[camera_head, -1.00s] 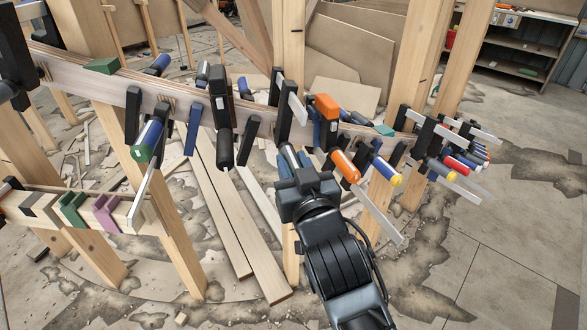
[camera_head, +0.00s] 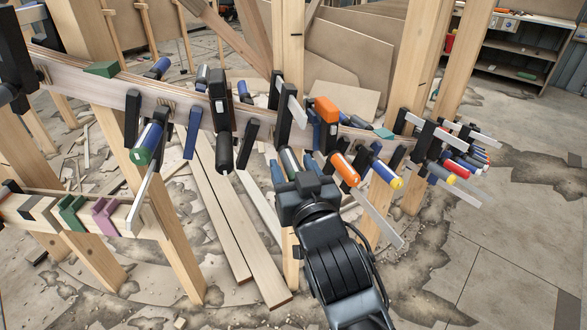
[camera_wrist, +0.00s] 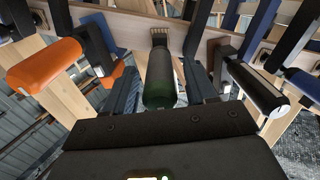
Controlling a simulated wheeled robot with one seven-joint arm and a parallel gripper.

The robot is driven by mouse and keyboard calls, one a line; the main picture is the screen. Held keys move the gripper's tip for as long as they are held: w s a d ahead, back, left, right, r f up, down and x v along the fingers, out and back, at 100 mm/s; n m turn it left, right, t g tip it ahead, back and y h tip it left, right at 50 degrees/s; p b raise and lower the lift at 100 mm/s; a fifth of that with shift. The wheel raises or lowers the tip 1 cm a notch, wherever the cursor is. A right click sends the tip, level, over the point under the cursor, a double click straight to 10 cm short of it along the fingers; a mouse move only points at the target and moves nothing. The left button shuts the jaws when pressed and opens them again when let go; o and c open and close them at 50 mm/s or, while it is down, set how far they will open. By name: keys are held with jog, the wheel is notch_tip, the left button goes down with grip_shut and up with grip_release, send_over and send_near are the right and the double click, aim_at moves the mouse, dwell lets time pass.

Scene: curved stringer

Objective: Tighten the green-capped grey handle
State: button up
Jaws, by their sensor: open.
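The grey handle (camera_head: 290,162) with the dark green cap points toward me from a clamp on the curved beam. In the wrist view the handle (camera_wrist: 160,78) sits in the middle, its green end just beyond my gripper's body. My gripper (camera_head: 293,170) is open, with one finger on each side of the handle. In the wrist view the gripper (camera_wrist: 160,88) shows gaps between both fingers and the handle. Its palm hides whatever lies below the cap.
An orange handle (camera_head: 343,168) is close on the right, and a black handle (camera_head: 224,152) on the left. A blue handle with a green cap (camera_head: 147,143) hangs farther left on the curved beam (camera_head: 175,100). More clamps crowd the right; open floor lies in front.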

jog(key=v, duration=0.8)
dwell(0.4)
jog(key=shift+p+v, duration=0.9)
jog(key=shift+v, duration=2.1)
